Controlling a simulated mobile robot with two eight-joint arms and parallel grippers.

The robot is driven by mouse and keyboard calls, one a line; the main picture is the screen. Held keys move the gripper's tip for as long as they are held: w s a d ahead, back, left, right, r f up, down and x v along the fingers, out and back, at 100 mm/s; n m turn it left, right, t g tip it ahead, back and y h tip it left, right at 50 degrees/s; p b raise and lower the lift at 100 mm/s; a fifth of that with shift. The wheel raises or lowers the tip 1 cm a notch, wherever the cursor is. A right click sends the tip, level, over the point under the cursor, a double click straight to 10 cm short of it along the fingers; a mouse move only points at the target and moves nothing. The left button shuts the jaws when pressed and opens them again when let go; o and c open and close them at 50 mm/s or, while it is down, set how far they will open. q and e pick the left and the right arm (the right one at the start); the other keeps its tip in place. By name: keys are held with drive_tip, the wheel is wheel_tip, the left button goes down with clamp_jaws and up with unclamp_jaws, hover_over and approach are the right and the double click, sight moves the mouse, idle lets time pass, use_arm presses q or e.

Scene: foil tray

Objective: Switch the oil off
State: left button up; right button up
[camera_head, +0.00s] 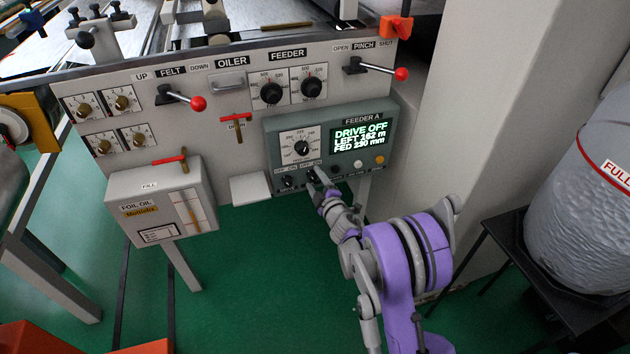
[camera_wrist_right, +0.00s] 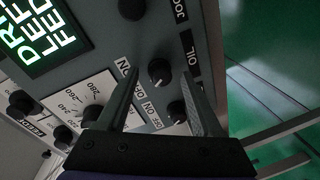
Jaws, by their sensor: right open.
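The grey Feeder A box (camera_head: 345,165) is mounted on the machine panel, with a lit display reading DRIVE OFF. Along its lower edge are small black knobs with OFF and ON labels. My right gripper (camera_head: 316,177) is at this lower row, in front of a knob. In the right wrist view my gripper (camera_wrist_right: 158,75) is open, its fingers on either side of a black knob (camera_wrist_right: 160,72) beside the OIL label (camera_wrist_right: 190,50). I cannot tell contact or the setting of this knob. A second knob (camera_wrist_right: 177,112) lies close by, near the right finger. My left gripper is not in view.
A foil oil box (camera_head: 160,200) hangs at the left. A white drum (camera_head: 590,190) stands at the right. Green floor below is open.

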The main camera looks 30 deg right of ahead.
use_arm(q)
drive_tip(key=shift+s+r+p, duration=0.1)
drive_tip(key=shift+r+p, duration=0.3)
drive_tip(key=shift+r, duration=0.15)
use_arm(e)
drive_tip(key=v, duration=1)
drive_tip(key=shift+s, duration=0.3)
drive_tip(key=s+a+r+m+g+h, duration=0.2)
drive_tip(key=s+a+r+m+g, duration=0.25)
drive_tip(key=s+m, duration=0.25)
drive_tip(key=s+a+f+m+g+y, duration=0.2)
drive_tip(key=s+a+g, duration=0.2)
drive_tip(key=s+a, duration=0.5)
drive_tip(key=s+a+f+m+g+y, duration=0.2)
drive_tip(key=s+a+g+y, duration=0.3)
drive_tip(key=s, duration=0.9)
use_arm(q)
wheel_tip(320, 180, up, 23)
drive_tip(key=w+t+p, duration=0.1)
drive_tip(key=p, duration=1.9)
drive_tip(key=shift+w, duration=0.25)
use_arm(e)
wheel_tip(320, 180, up, 23)
drive_tip(key=w+t+h, duration=0.2)
drive_tip(key=shift+a, duration=0.3)
